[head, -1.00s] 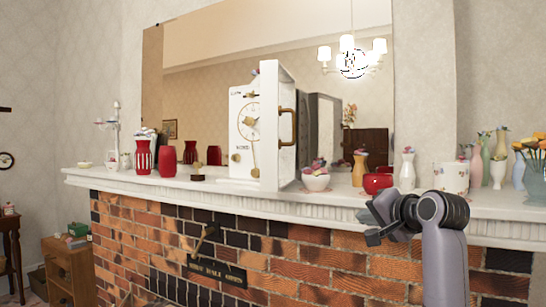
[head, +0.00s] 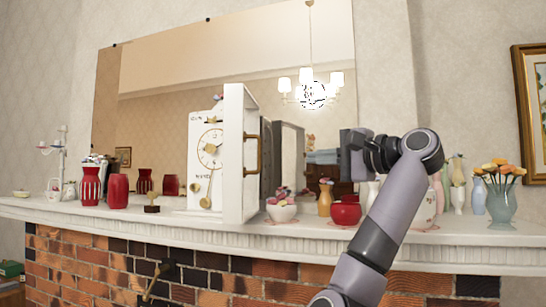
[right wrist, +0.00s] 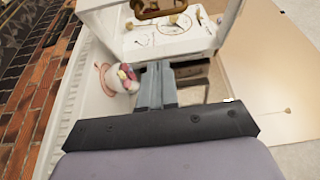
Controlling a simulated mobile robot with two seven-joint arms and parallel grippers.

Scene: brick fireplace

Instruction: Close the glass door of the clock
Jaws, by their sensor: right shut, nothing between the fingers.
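A white clock (head: 206,155) with a gold-marked dial and pendulum stands on the mantel, left of centre in the head view. Its door (head: 234,150) stands open, swung out toward me and seen nearly edge-on, with a brass handle (head: 251,155) on its right side. In the right wrist view the handle (right wrist: 157,8) is at the top, beyond the fingertips, with the clock face (right wrist: 178,24) behind it. My right gripper (head: 347,155) is shut and empty, right of the door and apart from it; its fingers (right wrist: 156,78) point toward the clock. My left gripper is out of view.
A white bowl of colourful pieces (head: 281,213), a yellow vase (head: 325,200) and a red pot (head: 345,212) stand on the mantel (head: 200,225) between the clock and my arm. Red vases (head: 118,191) stand left. A mirror (head: 150,80) backs the clock.

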